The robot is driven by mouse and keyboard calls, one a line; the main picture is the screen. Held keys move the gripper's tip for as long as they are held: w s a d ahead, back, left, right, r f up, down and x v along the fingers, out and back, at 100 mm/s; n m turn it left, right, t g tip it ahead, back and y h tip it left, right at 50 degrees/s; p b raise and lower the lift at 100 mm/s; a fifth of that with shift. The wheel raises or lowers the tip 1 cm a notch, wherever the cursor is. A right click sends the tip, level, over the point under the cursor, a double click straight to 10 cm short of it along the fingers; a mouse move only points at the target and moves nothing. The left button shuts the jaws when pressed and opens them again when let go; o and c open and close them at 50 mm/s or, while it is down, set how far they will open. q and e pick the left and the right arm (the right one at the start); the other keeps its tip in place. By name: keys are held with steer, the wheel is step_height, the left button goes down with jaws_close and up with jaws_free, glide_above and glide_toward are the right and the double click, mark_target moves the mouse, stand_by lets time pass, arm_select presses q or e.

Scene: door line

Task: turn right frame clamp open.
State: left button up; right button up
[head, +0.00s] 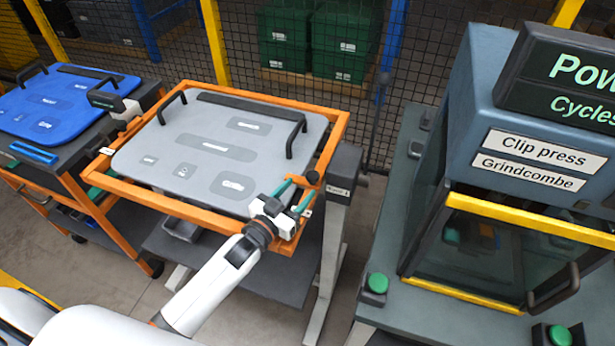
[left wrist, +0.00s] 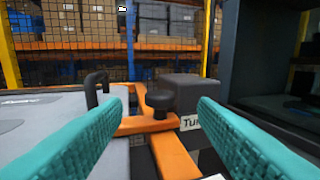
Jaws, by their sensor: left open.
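The right frame clamp, a black round knob (head: 312,178), sits on the right rail of the orange frame (head: 262,104), near its front corner. In the left wrist view the knob (left wrist: 160,98) stands ahead, between my fingers in the picture, with an orange bar beneath it. My left gripper (head: 294,194) is open, its teal fingers apart and pointing at the knob from the near side. I see no contact; the left wrist view (left wrist: 164,97) shows a gap in front of the fingertips. A grey panel (head: 190,135) with black handles lies in the frame. My right gripper is out of view.
A dark post block (head: 345,168) with a label stands just right of the clamp. The clip press (head: 530,150) is further right, a floor gap between. A blue panel (head: 70,100) lies on a cart at left. Mesh fencing and green crates (head: 315,40) are behind.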

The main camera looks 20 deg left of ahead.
mark_target(308, 179)
arm_select(q)
steer(key=x, duration=0.5)
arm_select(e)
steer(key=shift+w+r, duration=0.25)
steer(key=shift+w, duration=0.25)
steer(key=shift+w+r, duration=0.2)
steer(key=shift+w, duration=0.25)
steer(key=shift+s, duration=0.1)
arm_select(q)
jaws_close()
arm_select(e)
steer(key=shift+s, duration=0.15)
